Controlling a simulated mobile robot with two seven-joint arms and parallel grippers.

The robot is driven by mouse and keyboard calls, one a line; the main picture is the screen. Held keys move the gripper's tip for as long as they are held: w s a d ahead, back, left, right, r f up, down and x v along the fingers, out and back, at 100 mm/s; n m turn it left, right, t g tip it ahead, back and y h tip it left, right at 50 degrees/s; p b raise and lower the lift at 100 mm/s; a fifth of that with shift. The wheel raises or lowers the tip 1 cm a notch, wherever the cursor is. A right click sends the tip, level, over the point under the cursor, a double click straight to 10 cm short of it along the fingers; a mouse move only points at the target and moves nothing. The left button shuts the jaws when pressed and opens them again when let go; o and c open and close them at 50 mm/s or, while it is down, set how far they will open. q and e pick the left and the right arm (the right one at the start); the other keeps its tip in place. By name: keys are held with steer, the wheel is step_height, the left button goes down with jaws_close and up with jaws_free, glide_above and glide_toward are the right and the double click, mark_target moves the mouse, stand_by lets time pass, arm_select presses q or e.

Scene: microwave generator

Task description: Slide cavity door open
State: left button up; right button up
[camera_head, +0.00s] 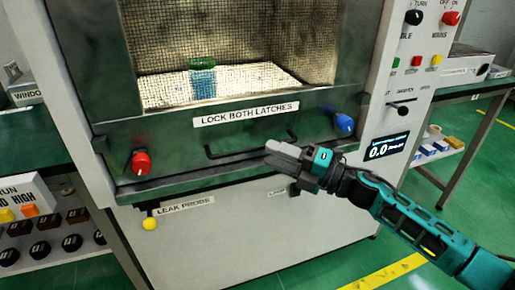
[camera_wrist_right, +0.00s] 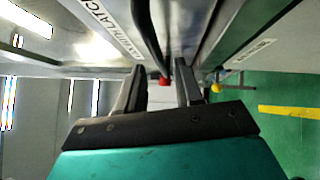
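The cavity door (camera_head: 172,128) is a grey metal panel with a mesh window, shut across the cavity in the head view. Its dark bar handle (camera_head: 236,154) runs under the "LOCK BOTH LATCHES" label (camera_head: 246,114). A red latch knob (camera_head: 141,162) sits at the door's lower left, a blue one (camera_head: 344,122) at its lower right. My right gripper (camera_head: 276,152) is at the handle's right end. In the right wrist view its fingers (camera_wrist_right: 160,80) are apart, and the handle (camera_wrist_right: 149,40) runs toward the gap between them; I cannot tell whether they touch it. My left gripper is out of view.
Behind the mesh stands a blue-green container (camera_head: 203,80). A yellow-tipped leak probe (camera_head: 150,223) hangs below the door. The control panel (camera_head: 417,75) rises on the right, with a side table (camera_head: 470,85) beyond. Green floor is open at lower right.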

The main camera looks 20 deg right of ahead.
mark_target(258, 148)
steer(key=shift+x, duration=2.4)
jaws_close()
